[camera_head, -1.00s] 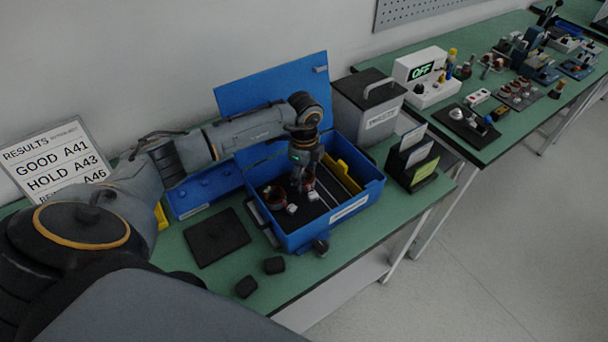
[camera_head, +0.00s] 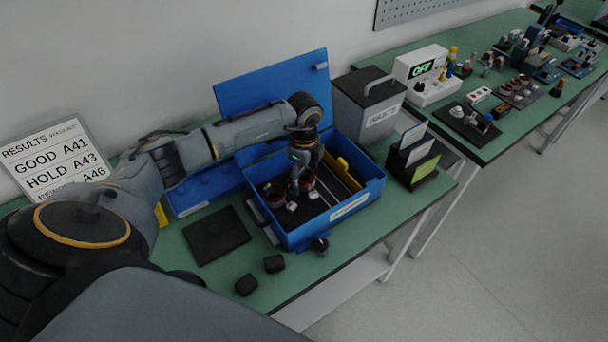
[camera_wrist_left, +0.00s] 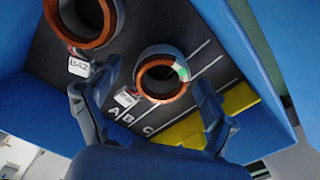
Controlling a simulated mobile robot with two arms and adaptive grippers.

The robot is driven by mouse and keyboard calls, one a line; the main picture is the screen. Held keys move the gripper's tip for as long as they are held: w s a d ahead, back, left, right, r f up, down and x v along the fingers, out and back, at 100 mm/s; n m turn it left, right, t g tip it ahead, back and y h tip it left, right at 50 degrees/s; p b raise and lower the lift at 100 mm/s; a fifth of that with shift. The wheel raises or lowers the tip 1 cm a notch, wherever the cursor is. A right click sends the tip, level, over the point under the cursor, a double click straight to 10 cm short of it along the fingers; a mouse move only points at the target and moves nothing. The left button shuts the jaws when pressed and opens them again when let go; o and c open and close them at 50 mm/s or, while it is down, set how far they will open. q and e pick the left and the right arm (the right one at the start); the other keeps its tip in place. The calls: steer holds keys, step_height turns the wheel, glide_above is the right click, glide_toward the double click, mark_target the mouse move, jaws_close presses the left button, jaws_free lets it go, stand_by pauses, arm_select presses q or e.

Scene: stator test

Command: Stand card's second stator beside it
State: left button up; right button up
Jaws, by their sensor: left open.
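The results card (camera_head: 58,160) leans at the wall on the left and reads GOOD A41, HOLD A43 and a partly hidden line ending in A46. Two copper-ringed stators are in the open blue case (camera_head: 345,208). One stator (camera_head: 273,196) is on the left, also in the left wrist view (camera_wrist_left: 88,38); the other (camera_wrist_left: 160,88) is between my spread fingers. My left gripper (camera_head: 298,190) is open, pointing down into the case, with fingers on either side of that stator (camera_wrist_left: 142,92); contact cannot be told. White tags (camera_wrist_left: 78,66) lie by the stators, hard to read. My right gripper is out of view.
A dark square mat (camera_head: 216,236) and small black blocks (camera_head: 246,285) lie left and in front of the case. A grey waste bin (camera_head: 368,105) and a card holder (camera_head: 414,160) stand to its right. Yellow pieces (camera_wrist_left: 190,130) and lettered lanes are inside the case.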

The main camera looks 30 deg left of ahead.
arm_select(q)
step_height(320, 180, up, 12)
stand_by(0.5)
steer(key=shift+s, duration=0.1)
stand_by(0.7)
